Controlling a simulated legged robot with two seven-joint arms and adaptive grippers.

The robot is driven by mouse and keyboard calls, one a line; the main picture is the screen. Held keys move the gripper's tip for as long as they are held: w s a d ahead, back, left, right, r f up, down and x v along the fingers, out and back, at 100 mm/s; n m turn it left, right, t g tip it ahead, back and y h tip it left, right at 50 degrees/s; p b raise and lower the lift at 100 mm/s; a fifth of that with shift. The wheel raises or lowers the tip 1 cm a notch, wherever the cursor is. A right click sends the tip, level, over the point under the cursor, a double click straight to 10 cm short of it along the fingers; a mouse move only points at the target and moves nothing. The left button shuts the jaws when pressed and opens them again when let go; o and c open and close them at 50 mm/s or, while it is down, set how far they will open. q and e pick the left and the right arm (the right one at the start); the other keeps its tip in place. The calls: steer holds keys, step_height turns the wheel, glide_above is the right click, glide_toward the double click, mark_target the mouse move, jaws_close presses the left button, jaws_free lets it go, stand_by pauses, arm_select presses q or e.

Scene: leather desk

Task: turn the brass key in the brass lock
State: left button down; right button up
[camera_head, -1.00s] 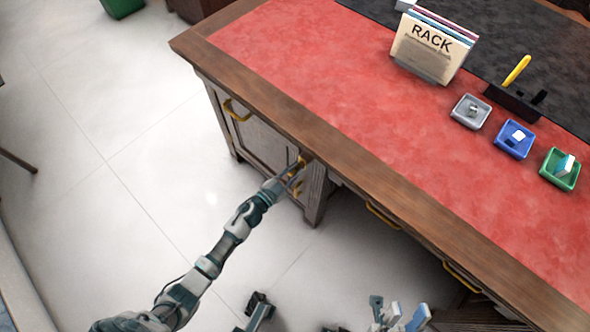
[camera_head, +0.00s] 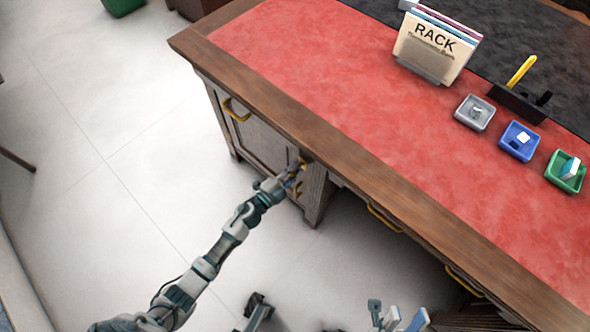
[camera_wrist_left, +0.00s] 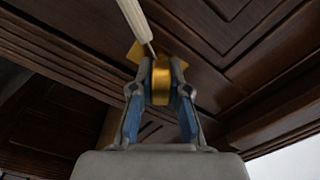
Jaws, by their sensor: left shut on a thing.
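My left gripper (camera_head: 294,174) is at the front of the desk's cabinet, below the wooden edge of the top. In the left wrist view its two fingers (camera_wrist_left: 160,88) are shut on the brass key (camera_wrist_left: 161,79), which shows as a rounded brass piece between the fingertips. Behind it a brass plate, part of the brass lock (camera_wrist_left: 137,52), shows on the dark wood. The lock also shows as a small brass patch in the head view (camera_head: 302,162). The key's shaft and the keyhole are hidden. Grey and blue parts, perhaps my right gripper (camera_head: 404,318), show at the bottom edge.
The cabinet door has a brass handle (camera_head: 236,110) to the left of the lock. More drawer handles (camera_head: 384,218) lie to the right. The desk top (camera_head: 330,80) bears a rack (camera_head: 437,47) and small trays, away from my left arm. The floor (camera_head: 90,130) at left is clear.

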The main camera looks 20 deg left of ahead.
arm_select(q)
steer(key=shift+a+m, duration=0.1)
steer(key=shift+m, duration=0.2)
steer(key=m, duration=0.3)
stand_by(0.3)
